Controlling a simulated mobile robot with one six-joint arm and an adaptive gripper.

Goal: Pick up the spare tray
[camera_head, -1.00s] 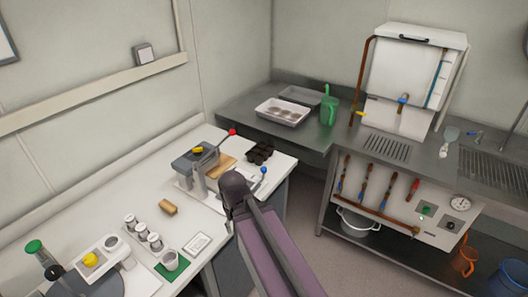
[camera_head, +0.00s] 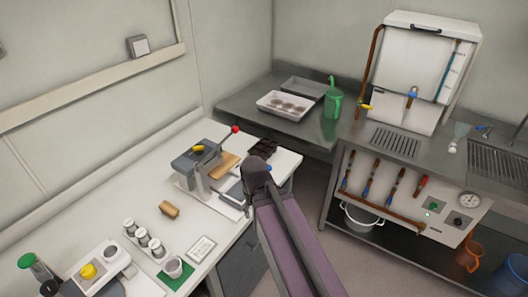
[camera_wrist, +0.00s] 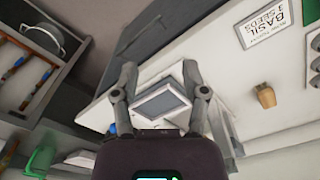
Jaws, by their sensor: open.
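Two trays sit on the steel counter at the back: a plain grey tray (camera_head: 305,87) against the wall and a white tray (camera_head: 262,102) with several round hollows or items in front of it. A small black cell tray (camera_head: 264,147) stands at the far end of the white bench, partly hidden by my arm. I cannot tell for sure which is the spare tray. My gripper (camera_wrist: 159,78) is open and empty in the wrist view. A grey framed panel (camera_wrist: 161,104) shows between its fingers, apart from them. The white tray also shows at the lower left there (camera_wrist: 82,158).
A green watering can (camera_head: 333,103) stands right of the trays. On the white bench (camera_head: 110,220) are a lever press (camera_head: 197,170), a brown block (camera_head: 169,209), small jars and a card (camera_head: 201,249). A gap of floor separates bench and counter.

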